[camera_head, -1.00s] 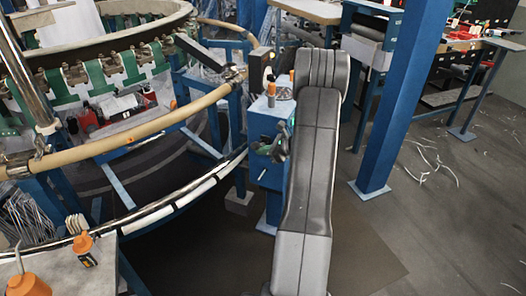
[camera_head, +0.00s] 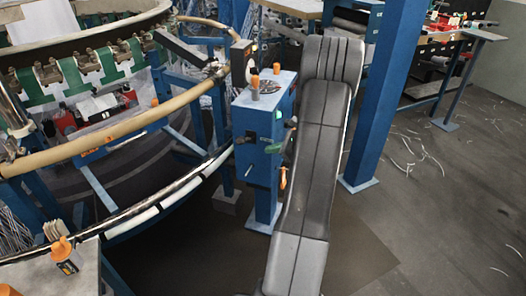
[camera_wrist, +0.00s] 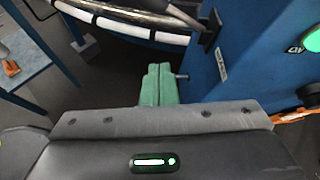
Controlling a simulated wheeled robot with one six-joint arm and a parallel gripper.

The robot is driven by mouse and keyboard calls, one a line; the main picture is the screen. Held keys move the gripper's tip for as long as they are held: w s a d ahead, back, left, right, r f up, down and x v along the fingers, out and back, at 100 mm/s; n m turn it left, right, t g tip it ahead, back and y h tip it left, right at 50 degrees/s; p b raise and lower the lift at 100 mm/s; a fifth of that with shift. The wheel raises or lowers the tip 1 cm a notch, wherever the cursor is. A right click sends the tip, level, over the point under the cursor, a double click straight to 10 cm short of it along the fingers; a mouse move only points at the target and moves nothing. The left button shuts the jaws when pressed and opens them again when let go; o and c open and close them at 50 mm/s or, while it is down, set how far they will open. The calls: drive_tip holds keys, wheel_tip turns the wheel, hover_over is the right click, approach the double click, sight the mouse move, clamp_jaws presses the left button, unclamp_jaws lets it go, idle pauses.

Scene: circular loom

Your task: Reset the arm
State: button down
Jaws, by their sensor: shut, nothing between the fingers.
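My grey arm (camera_head: 320,150) reaches away from me beside a blue control post (camera_head: 258,130) in the head view. The fingers point over the dark floor, left of a blue panel (camera_wrist: 245,70) and apart from the pale table at far left.
The circular loom's curved rails (camera_head: 110,135) fill the left side. A blue column (camera_head: 385,100) stands right of the arm. Floor at right is open, with loose white strands (camera_head: 410,150).

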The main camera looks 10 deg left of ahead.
drive_tip(key=shift+d+r, duration=0.1)
drive_tip(key=shift+d, duration=0.1)
idle(0.4)
drive_tip(key=w+a+f+n+t+b, duration=0.2)
drive_tip(key=a+f+n+t+b, duration=0.3)
drive_tip(key=b, duration=1.2)
drive_tip(key=a+f+n, duration=0.1)
drive_tip(key=a+f, duration=0.3)
drive_tip(key=shift+w+f, duration=0.15)
drive_tip(key=shift+w, duration=0.1)
idle(0.4)
